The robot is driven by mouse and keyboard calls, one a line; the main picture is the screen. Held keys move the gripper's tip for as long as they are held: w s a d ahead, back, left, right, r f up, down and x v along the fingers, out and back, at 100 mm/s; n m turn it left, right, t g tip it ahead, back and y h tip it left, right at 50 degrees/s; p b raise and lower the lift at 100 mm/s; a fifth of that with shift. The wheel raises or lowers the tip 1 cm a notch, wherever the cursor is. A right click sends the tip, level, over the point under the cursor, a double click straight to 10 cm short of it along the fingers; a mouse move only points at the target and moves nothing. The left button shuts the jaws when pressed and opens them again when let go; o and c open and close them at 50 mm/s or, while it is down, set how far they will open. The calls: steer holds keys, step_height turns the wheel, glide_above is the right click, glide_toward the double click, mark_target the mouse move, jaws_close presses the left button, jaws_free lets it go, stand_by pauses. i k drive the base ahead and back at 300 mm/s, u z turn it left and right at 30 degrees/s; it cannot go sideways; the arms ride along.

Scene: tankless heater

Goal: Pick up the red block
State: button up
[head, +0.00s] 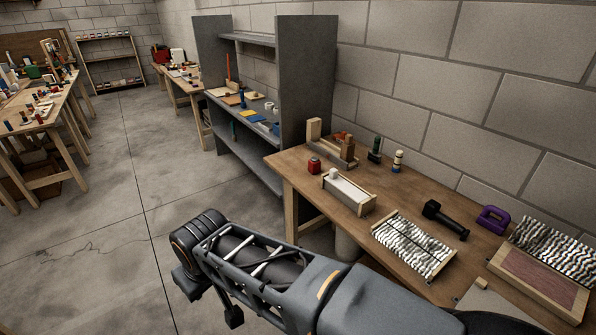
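A small red block (314,165) with a dark top sits near the left end of the wooden workbench (290,165), just left of a wooden box with a white roll. My gripper (205,288) is at the lower left end of my arm, over the floor and in front of the bench. It is well apart from the red block. Its fingers are small, dark and partly hidden by my arm, so I cannot tell whether they are open or shut.
Beside the red block are a wooden box with a white roll (348,190), wooden blocks (347,150) and small bottles (397,160). Further right are a striped tray (414,246), a black dumbbell (444,216) and a purple object (493,219). A grey shelf unit (305,90) stands behind. The left floor is clear.

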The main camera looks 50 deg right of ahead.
mark_target(314, 163)
steer(key=z, duration=0.1)
steer(key=i, duration=1.4)
steer(key=z, duration=0.6)
steer(key=i, duration=1.25)
steer(key=z, duration=1.7)
steer(key=i, duration=0.8)
steer(key=z, duration=0.9)
